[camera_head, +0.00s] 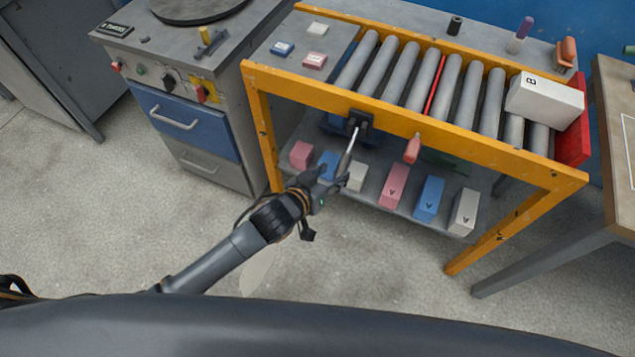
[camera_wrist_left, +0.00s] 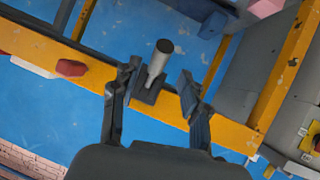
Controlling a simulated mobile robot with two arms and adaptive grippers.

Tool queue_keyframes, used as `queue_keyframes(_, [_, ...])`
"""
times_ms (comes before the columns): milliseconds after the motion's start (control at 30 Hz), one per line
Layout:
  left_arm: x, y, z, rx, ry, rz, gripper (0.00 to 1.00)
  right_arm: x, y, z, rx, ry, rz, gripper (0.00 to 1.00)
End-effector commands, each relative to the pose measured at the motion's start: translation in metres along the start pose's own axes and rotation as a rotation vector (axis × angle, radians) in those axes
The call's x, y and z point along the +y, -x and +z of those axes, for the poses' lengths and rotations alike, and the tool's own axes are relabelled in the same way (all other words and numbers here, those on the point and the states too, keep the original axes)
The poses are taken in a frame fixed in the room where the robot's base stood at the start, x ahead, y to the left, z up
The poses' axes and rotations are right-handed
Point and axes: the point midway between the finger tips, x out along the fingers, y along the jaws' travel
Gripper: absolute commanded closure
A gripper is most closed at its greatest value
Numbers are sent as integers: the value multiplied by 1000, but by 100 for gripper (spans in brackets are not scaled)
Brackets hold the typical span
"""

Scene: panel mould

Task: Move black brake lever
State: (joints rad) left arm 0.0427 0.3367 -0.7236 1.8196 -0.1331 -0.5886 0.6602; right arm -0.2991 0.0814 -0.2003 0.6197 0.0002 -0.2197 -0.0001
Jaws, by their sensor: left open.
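The brake lever has a black mount on the front yellow rail of the roller table and a metal rod with a dark grip (camera_head: 345,162) pointing down toward me. In the left wrist view its grey round end (camera_wrist_left: 163,47) and rod stand between the fingers, with space on both sides. My left gripper (camera_head: 332,180) is open at the lever's lower end; it also shows in the left wrist view (camera_wrist_left: 160,79). Whether a finger touches the grip is unclear. My right gripper is out of view.
A red-handled lever (camera_head: 412,149) hangs from the same yellow rail (camera_head: 440,128), right of the brake lever. Several coloured blocks, including a white one (camera_head: 356,177), stand on the lower shelf. A white box marked B (camera_head: 545,101) lies on the rollers.

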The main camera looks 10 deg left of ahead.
Motion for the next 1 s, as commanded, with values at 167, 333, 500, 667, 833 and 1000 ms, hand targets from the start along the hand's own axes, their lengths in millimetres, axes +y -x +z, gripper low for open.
queue_keyframes(167, [0,38,1,-2,0,0,55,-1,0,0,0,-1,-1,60])
queue_keyframes(333, [0,62,1,-2,0,0,55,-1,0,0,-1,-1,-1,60])
queue_keyframes(500, [0,73,1,-2,-1,-1,55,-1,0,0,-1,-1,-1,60])
queue_keyframes(667, [0,74,0,-2,-1,-1,55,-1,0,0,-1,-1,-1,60])
queue_keyframes(833, [0,74,0,-1,-1,0,55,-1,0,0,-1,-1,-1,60])
queue_keyframes(1000, [0,74,0,-1,-1,0,55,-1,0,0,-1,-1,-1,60])
